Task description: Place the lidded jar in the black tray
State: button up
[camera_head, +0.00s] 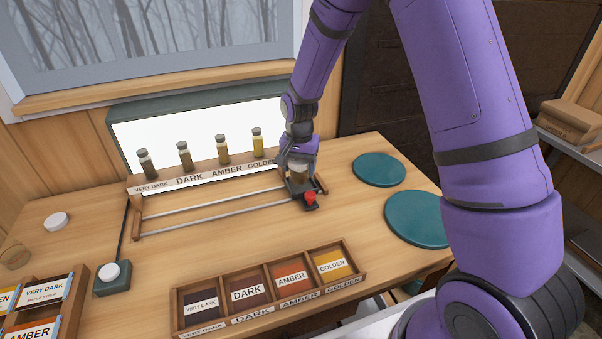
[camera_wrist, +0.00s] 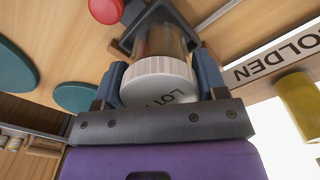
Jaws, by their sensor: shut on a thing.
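The lidded jar (camera_wrist: 165,65) has a ribbed white lid with dark lettering and brownish glass sides. My gripper (camera_wrist: 160,88) is shut on it, one finger on each side near the lid.
Sample bottles (camera_head: 222,150) stand on a labelled ledge left of my gripper, one close by. Two metal rails (camera_head: 210,208) run left from the tray. A wooden grade box (camera_head: 268,283) sits in front. Teal discs (camera_head: 379,169) lie to the right.

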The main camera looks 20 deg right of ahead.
aim_at(301, 173)
jog(key=shift+w+d, duration=0.2)
jog(key=shift+w, duration=0.05)
jog(key=shift+w+d+f, duration=0.15)
jog(key=shift+f, duration=0.75)
jog(key=shift+w+d+f, duration=0.1)
jog(key=shift+f, duration=0.75)
jog(key=shift+f, duration=0.1)
jog(key=o, duration=1)
jog(key=shift+o, duration=0.2)
notch_tip(301, 173, up, 12)
jog(key=shift+r, duration=0.2)
